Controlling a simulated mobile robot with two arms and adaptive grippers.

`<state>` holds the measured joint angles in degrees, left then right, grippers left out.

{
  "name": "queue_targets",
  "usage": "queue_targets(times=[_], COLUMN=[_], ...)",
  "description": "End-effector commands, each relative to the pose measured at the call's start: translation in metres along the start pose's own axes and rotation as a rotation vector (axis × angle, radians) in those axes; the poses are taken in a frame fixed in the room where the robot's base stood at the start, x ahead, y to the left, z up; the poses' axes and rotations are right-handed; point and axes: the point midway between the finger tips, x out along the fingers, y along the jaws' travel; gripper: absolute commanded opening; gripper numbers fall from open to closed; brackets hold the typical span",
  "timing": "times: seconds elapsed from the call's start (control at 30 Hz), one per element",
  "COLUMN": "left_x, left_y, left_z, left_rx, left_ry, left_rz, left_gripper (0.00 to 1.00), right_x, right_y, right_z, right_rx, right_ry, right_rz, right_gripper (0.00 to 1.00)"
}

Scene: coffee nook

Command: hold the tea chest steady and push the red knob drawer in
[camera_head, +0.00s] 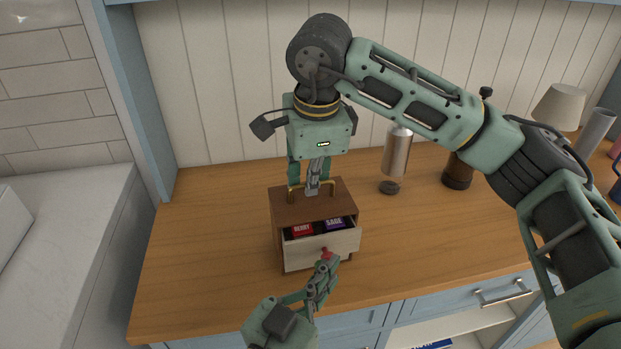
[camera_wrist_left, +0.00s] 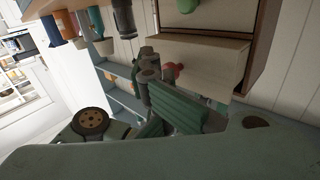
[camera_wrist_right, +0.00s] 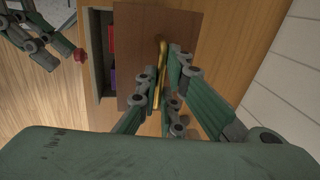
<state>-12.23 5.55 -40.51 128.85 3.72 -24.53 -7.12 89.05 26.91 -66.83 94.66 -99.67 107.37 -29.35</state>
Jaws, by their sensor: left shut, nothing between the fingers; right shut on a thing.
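The brown wooden tea chest (camera_head: 277,215) stands upright on the counter, with a brass handle (camera_wrist_right: 162,60) on top. My right gripper (camera_head: 313,188) is above the chest, shut on that handle. The drawer with the red knob (camera_head: 326,254) is pulled out; its pale front (camera_head: 300,257) stands forward of the chest. A red packet (camera_head: 302,230) and a purple packet (camera_head: 334,224) lie in it. My left gripper (camera_head: 326,270) is shut and empty, its tips right by the red knob (camera_wrist_left: 174,70); I cannot tell whether they touch. The left wrist view also shows a green knob (camera_wrist_left: 188,5).
A glass-and-metal dispenser (camera_head: 396,155) and a dark brown grinder (camera_head: 458,172) stand behind and right of the chest. A lamp (camera_head: 557,106) is farther right. The counter (camera_head: 205,240) is clear to the left of the chest. Its front edge is close to my left gripper.

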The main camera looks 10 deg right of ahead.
Motion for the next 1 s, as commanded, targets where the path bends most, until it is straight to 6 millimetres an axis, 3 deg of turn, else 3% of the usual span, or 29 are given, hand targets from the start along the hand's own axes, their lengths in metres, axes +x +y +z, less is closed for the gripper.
queue_targets(times=[0.03,0.6,1.0], left_x=[0.0,0.018,0.021], left_y=[-0.001,-0.019,-0.022], left_z=[0.001,0.001,0.0], left_rx=[0.001,0.002,0.0], left_ry=[0.0,0.0,0.0], left_rz=[-0.001,-0.001,-0.001], left_gripper=[0.0,0.0,0.0], right_x=[0.006,0.006,0.006], right_y=[0.004,0.005,0.005], right_z=[0.0,0.0,0.0], right_rx=[-0.005,-0.006,-0.006], right_ry=[0.005,0.005,0.005], right_rz=[0.018,0.018,0.018], right_gripper=[0.0,0.0,0.0])
